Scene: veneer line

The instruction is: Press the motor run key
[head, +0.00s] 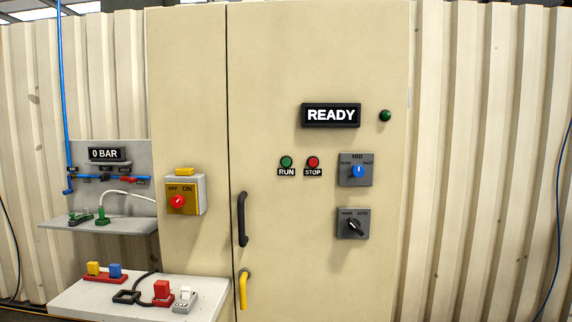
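The motor run key is a round green button (286,162) above a black label reading RUN, on the beige cabinet door (290,60) in the head view. A red button (313,162) with the label STOP sits just to its right. A display (331,115) above them reads READY. A dark green round lamp (385,116) is right of the display. Neither of my grippers shows in the head view.
A blue-knob selector (355,169) and a black-knob selector (352,224) are on the right. A red isolator switch (178,202), a shelf (100,226) and a bench (140,299) stand left.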

